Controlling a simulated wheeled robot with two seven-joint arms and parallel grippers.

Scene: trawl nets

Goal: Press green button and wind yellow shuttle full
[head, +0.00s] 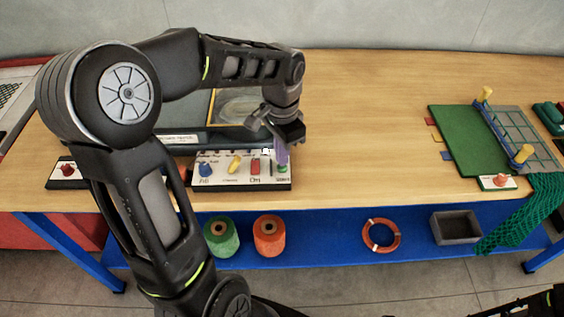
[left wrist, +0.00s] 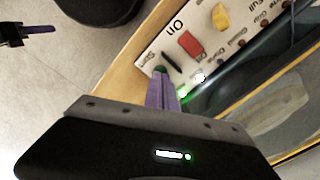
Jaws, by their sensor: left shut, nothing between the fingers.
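The white control panel (head: 220,182) stands on the table with a blue knob (head: 205,170), a yellow lever (head: 235,164), a red switch (head: 255,167) marked On and the green button (head: 282,169) at its right end. My left gripper (head: 283,156) is shut and empty, pointing down at the green button. In the left wrist view its purple fingertips (left wrist: 160,88) reach the green button (left wrist: 159,69) and partly cover it; I cannot tell whether it is pressed down. I cannot make out a yellow shuttle. A purple-tipped gripper, likely my right (left wrist: 32,29), shows over the floor.
Behind the panel is a dark-framed case with a clear window (head: 240,106). A small lamp (head: 265,151) glows white by the panel. A green mat (head: 465,140) and net frame with yellow pegs (head: 522,154) stand right. The table middle is clear. Spools (head: 269,236) sit below.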

